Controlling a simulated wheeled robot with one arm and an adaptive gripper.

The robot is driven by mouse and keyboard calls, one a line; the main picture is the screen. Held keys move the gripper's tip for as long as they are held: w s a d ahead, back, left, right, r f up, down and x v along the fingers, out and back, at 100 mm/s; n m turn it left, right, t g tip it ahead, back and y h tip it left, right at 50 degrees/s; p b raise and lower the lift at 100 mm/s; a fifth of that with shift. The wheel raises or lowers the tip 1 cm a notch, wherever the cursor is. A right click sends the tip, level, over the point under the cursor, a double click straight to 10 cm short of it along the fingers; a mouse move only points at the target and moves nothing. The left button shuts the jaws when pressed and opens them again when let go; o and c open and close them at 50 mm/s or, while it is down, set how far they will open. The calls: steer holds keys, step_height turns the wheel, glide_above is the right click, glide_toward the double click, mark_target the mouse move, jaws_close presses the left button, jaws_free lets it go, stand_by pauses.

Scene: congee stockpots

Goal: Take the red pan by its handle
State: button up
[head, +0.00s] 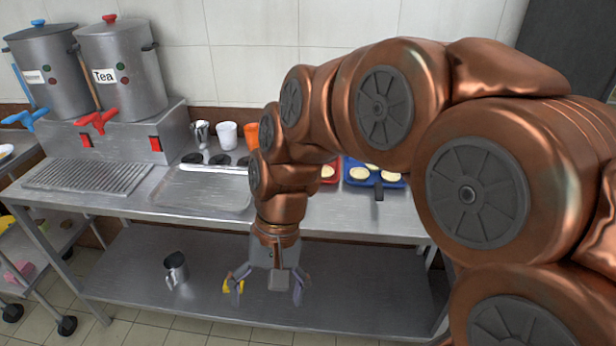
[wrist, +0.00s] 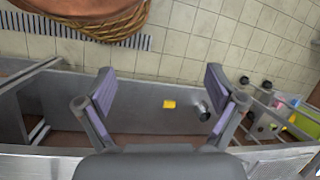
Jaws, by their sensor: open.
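The red pan (head: 332,181) lies on the steel counter in the head view, with pale round pieces in it. My arm hides most of it, and I cannot see its handle. A blue pan (head: 391,184) with pale rounds sits just right of it, its dark handle pointing to the counter's front. My gripper (head: 267,290) points down in front of the counter, lower than the red pan and to its left. It is open and empty; its spread fingers also show in the wrist view (wrist: 160,88). The red pan does not show in the wrist view.
A metal pitcher (head: 176,268) and a yellow object (head: 228,287) are on the lower shelf (head: 340,290). Two steel urns (head: 120,70), a drip grate (head: 88,177) and a shallow tray (head: 203,190) are at the left. A white cup (head: 227,135) and an orange cup (head: 252,135) stand at the back.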

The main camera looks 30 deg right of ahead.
steer(key=w+d+m+t+y+b, duration=0.1)
steer(key=w+d+m+y+b, duration=0.1)
steer(key=w+d+m, duration=0.3)
steer(key=w+d+f+m+t+y+b, duration=0.1)
steer(key=w+m+t+y, duration=0.1)
steer(key=w, duration=0.6)
steer(key=w+d+m+t+y+b, duration=0.1)
steer(key=w+d+m+y+b, duration=0.1)
steer(key=w+d+m, duration=0.3)
steer(key=w+d+f+m+t+b, duration=0.1)
steer(key=w+d+m+t, duration=0.1)
steer(key=d, duration=0.5)
steer(key=w+d+f+m+t+b, duration=0.1)
steer(key=w+d+f+m+t, duration=0.1)
steer(key=d+m, duration=0.2)
steer(key=w+d+f+m+t+b, duration=0.1)
steer(key=w+d+m+t, duration=0.1)
steer(key=d, duration=0.8)
steer(key=shift+w+f+m+y, duration=0.3)
steer(key=shift+w+m+y, duration=0.1)
steer(key=shift+w+m, duration=0.1)
steer(key=shift+w+a+f+t, duration=0.15)
steer(key=shift+w+f+t, duration=0.1)
steer(key=shift+t, duration=0.15)
steer(key=shift+x, duration=3.35)
steer(key=shift+a+r, duration=0.1)
steer(key=shift+r, duration=0.05)
steer(key=shift+c, duration=0.4)
steer(key=shift+s, duration=0.1)
steer(key=c, duration=1.4)
